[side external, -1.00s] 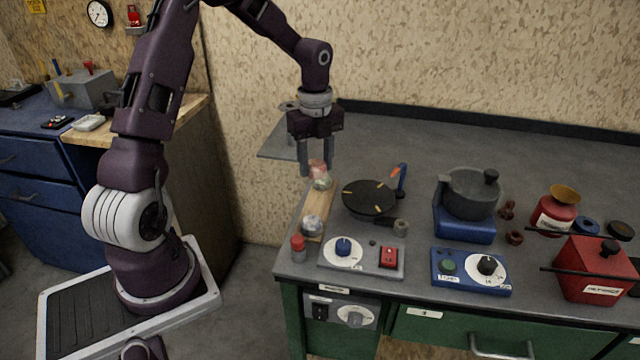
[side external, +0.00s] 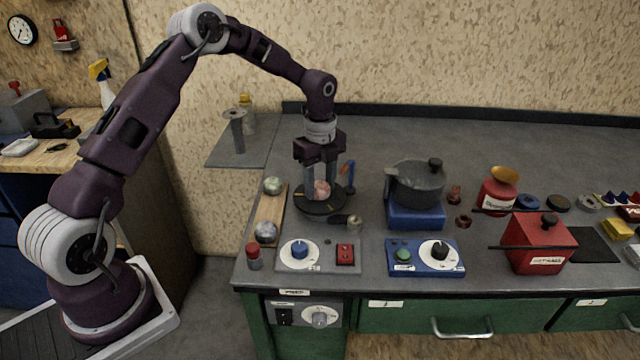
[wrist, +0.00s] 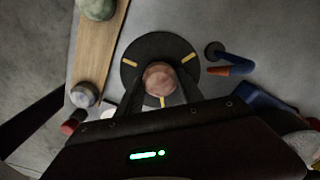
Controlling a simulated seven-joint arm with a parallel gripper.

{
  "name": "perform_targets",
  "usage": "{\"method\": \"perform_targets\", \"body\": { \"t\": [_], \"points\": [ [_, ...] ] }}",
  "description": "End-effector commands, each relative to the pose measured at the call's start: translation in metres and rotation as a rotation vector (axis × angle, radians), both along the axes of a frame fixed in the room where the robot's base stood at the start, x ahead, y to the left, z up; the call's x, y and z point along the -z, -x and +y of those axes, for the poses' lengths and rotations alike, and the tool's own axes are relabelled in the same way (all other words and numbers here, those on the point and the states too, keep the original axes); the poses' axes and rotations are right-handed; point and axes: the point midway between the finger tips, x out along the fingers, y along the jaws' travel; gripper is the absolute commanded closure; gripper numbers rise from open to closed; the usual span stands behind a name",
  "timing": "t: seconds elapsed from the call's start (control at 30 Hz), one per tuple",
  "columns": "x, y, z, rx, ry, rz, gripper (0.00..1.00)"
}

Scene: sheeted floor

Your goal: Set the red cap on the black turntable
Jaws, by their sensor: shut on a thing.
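The black turntable (side external: 343,203) is a round dark disc with yellow marks on the bench; it also shows in the wrist view (wrist: 150,47). My gripper (side external: 320,193) is over its middle, pointing down, shut on a reddish marbled ball (side external: 321,187). The ball shows between the fingers in the wrist view (wrist: 159,78). I cannot tell whether the ball touches the disc. A small grey cylinder with a red cap (side external: 253,249) stands at the bench's front left corner, apart from my gripper.
A wooden board (side external: 270,208) left of the turntable bears a greenish ball (side external: 272,185) and a grey-blue ball (side external: 265,231). A blue-and-red lever (side external: 348,174) stands close behind right. Control panels (side external: 318,254) lie in front. A grey pot (side external: 417,184) stands right.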

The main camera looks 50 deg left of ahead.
Motion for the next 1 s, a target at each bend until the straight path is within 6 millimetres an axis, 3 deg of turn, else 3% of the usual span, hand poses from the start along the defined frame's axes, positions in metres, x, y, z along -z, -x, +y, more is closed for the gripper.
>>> {"method": "perform_targets", "body": {
  "t": [0.3, 0.33, 0.43, 0.77, 0.87, 1.0],
  "points": [
    [0.003, -0.001, 0.0, 0.0, 0.0, -0.002, 1.0],
    [0.003, -0.001, 0.0, 0.0, -0.001, -0.002, 0.52],
    [0.003, 0.0, 0.0, 0.0, -0.001, -0.002, 0.34],
    [-0.001, -0.001, 0.0, 0.0, -0.001, -0.003, 0.34],
    [-0.017, -0.001, 0.001, 0.0, -0.002, -0.005, 0.34],
    [-0.057, -0.001, 0.001, -0.001, -0.002, -0.007, 0.34]
  ]
}}
